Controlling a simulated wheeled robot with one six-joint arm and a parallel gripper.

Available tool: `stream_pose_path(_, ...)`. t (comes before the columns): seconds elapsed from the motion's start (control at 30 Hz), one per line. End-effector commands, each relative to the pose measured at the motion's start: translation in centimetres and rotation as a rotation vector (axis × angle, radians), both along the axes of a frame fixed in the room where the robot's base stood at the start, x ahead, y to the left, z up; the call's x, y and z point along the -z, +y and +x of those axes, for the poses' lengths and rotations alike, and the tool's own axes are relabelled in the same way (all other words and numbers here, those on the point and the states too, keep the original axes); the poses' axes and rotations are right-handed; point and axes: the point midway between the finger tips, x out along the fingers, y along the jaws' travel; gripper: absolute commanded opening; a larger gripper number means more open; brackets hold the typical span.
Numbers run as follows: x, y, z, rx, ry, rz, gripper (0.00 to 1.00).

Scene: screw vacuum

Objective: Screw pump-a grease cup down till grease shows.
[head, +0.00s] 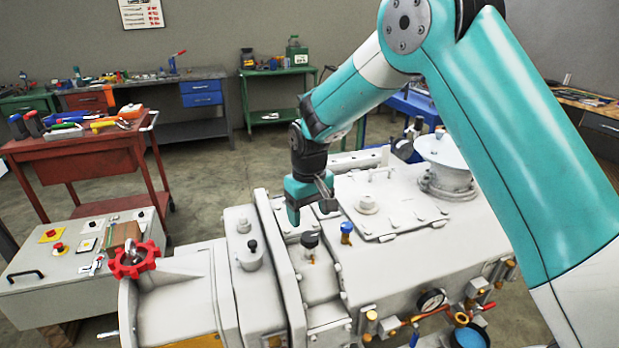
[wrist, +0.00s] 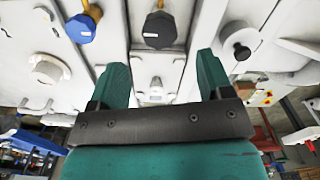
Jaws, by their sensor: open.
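Two capped cups stand on top of the pale grey pump. One has a dark cap (head: 310,240) on a brass stem; it is at the top middle in the wrist view (wrist: 159,29). The other has a blue cap (head: 347,228), at the upper left in the wrist view (wrist: 81,28). I cannot read which is pump-a's grease cup, and no grease can be made out. My gripper (head: 311,206) is open and empty, pointing down above the pump near the dark cap. In the wrist view, its two teal fingers (wrist: 163,74) are apart with the dark cap beyond them.
A black-topped knob (head: 252,246) stands left of the dark cap. A red handwheel (head: 133,261) is at the pump's left end. A round flanged port (head: 446,165) rises at the right. A gauge (head: 431,301) and brass valves line the front. A red tool cart (head: 80,152) stands behind.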

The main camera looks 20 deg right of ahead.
Motion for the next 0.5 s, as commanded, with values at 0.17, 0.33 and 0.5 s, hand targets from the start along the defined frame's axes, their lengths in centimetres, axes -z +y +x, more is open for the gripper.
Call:
stream_pose_path(0.17,-4.7,0.0,0.1,0.0,-0.006,0.001,0.73)
stream_pose_path(0.33,-8.3,0.0,0.1,0.0,-0.005,0.001,0.73)
stream_pose_path(0.5,-10.4,0.0,0.1,0.001,-0.002,0.0,0.73)
